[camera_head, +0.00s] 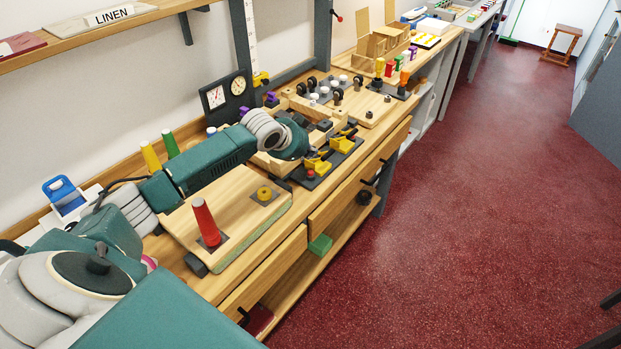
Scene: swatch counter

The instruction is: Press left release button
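Two yellow clamp-like devices stand on dark plates on the workbench: a nearer one (317,164) and a farther one (343,143). A small red button (310,173) shows at the front of the nearer device; I cannot tell which button is the left release button. My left arm reaches over the bench from the left. Its wrist ends just left of and behind these devices, and my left gripper (306,138) is mostly hidden there. I cannot see whether its fingers are open or touch anything. My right gripper is not in view.
Yellow and green cones stand behind my forearm. A dark panel with two dials (226,95) stands at the wall. The red floor (450,220) right of the bench is clear.

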